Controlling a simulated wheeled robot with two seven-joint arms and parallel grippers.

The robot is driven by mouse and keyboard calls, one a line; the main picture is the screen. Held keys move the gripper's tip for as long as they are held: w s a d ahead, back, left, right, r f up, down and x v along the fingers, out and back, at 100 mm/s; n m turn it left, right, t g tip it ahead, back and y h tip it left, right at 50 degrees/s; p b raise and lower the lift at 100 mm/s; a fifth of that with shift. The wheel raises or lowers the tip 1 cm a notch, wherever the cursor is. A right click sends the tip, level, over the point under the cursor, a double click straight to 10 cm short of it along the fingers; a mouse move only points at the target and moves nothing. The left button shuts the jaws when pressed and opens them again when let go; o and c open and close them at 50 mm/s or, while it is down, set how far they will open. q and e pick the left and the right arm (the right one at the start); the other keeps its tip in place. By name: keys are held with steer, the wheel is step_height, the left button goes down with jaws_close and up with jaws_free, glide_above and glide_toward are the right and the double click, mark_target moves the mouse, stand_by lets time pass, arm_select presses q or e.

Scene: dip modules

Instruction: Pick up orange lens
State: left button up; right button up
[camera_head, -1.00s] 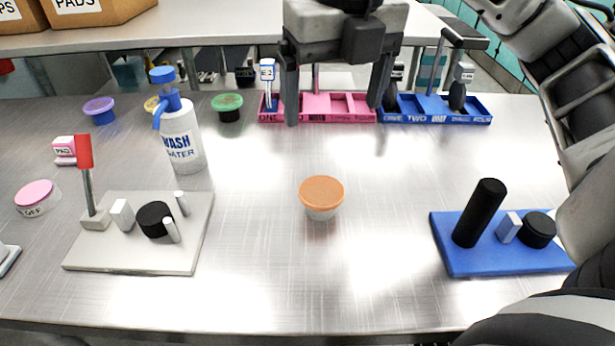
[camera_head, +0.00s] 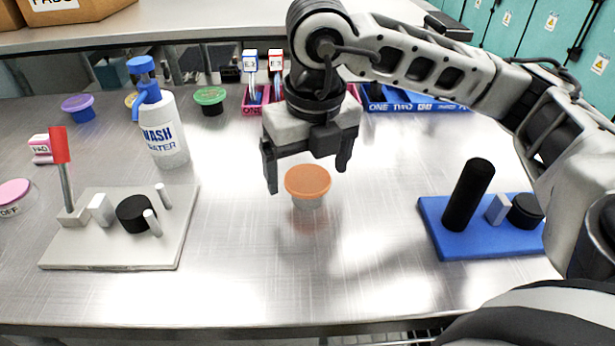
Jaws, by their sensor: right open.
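The orange lens (camera_head: 308,181) shows as an orange round lid on a pale cup, upright on the metal table, near the middle of the head view. My right gripper (camera_head: 307,178) is open and empty, with its fingers pointing down just behind and above the orange lens. One finger is to the left of the lens and the other to the right. I cannot tell whether either finger touches it. My left gripper is not in view.
A white board (camera_head: 70,248) with a red-topped post is at the left. A blue board (camera_head: 480,243) with a black cylinder is at the right. A wash bottle (camera_head: 165,138), a green-lidded cup (camera_head: 210,104) and a blue tray (camera_head: 425,104) stand farther back. The table's front middle is clear.

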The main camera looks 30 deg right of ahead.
steer(key=c, duration=1.1)
steer(key=shift+o, duration=0.2)
steer(key=shift+r, duration=0.1)
